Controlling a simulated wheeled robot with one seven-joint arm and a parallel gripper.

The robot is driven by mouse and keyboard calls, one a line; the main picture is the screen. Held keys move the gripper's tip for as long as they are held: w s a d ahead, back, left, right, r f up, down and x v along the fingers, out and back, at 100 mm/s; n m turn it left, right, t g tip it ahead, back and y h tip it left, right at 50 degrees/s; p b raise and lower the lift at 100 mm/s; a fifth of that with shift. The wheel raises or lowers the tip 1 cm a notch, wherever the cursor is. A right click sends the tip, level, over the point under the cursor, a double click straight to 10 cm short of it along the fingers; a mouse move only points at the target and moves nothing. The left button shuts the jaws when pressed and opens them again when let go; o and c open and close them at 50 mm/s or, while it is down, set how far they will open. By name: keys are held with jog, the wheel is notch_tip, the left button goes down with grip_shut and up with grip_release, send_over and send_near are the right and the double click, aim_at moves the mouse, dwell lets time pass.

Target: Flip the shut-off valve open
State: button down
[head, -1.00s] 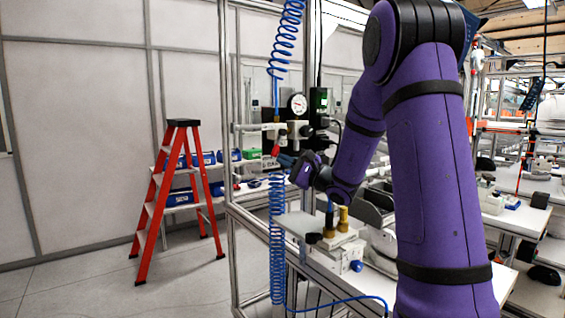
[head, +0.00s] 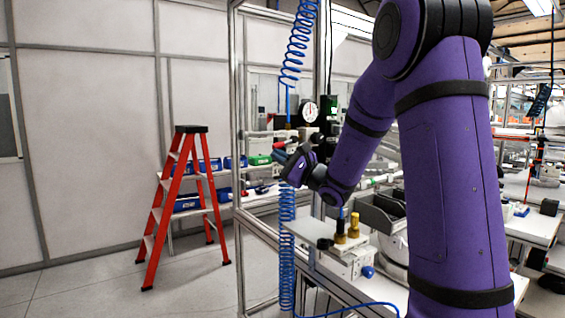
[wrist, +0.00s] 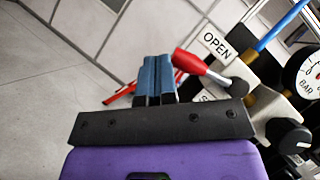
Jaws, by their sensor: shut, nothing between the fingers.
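The shut-off valve's red-gripped lever (wrist: 190,62) shows in the wrist view, extending left from its grey pivot (wrist: 237,88). It lies between an OPEN label (wrist: 216,44) and a lower label (wrist: 209,97) that is mostly hidden and starts with S. My gripper (wrist: 158,66) has its blue fingers together and empty. The fingertips are just left of the lever's red end; I cannot tell whether they touch. In the head view my gripper (head: 279,154) is just below the small red lever (head: 282,144).
A pressure gauge (head: 309,112) sits right of the valve, with a coiled blue hose (head: 287,250) hanging in front of the frame. Brass fittings (head: 353,225) stand on the bench below. A red stepladder (head: 180,205) stands on the floor at left.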

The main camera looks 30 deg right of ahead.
jog(key=shift+a+r, duration=0.25)
jog(key=shift+r, duration=0.45)
dwell(0.3)
